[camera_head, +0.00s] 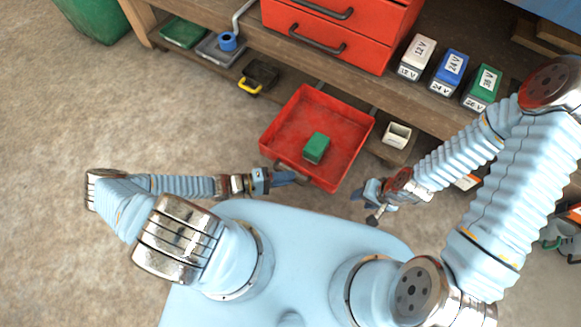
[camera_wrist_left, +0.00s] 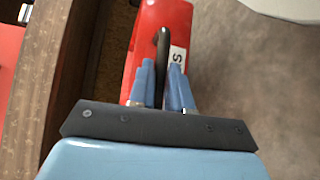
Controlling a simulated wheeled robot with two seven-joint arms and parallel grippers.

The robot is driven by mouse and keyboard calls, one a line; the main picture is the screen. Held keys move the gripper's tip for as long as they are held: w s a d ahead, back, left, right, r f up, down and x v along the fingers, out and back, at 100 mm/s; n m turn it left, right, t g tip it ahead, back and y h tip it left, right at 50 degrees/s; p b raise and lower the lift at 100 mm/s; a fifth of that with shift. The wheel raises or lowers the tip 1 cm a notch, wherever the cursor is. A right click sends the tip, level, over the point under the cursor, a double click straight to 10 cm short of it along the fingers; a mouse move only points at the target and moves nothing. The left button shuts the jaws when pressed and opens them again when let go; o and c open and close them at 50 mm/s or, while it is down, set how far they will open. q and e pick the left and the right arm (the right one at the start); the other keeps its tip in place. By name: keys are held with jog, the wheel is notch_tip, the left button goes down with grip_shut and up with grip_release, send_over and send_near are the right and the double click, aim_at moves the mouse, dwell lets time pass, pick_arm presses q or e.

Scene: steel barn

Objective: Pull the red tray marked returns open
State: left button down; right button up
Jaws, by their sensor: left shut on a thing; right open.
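The red tray (camera_head: 285,125) stands out in front of the wooden bench on its lower level, with a green block (camera_head: 316,148) lying in it. In the left wrist view the tray's red front (camera_wrist_left: 165,18) carries a dark handle (camera_wrist_left: 163,45) and a white label (camera_wrist_left: 179,58), of which only an "S" reads clearly. My left gripper (camera_head: 296,179) is at the tray's front edge, shut on the handle; its blue fingers (camera_wrist_left: 161,78) lie on both sides of it. My right gripper (camera_head: 366,201) is open and empty, to the right of the tray's front corner.
The wooden bench (camera_head: 330,78) has a red drawer cabinet (camera_head: 330,45) and labelled battery boxes (camera_head: 450,67) on top. A black tray with a yellow handle (camera_head: 259,77), a green tray (camera_head: 184,33) and a white container (camera_head: 396,134) are nearby.

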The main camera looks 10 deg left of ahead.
pick_arm(q)
jog(key=shift+s+a, duration=0.2)
jog(key=shift+s, duration=0.2)
jog(key=c, duration=1.1)
grip_release()
jog(key=v, duration=1.3)
jog(key=shift+s+a+r, duration=0.1)
jog(key=shift+s+a, duration=0.15)
jog(key=shift+a, duration=0.05)
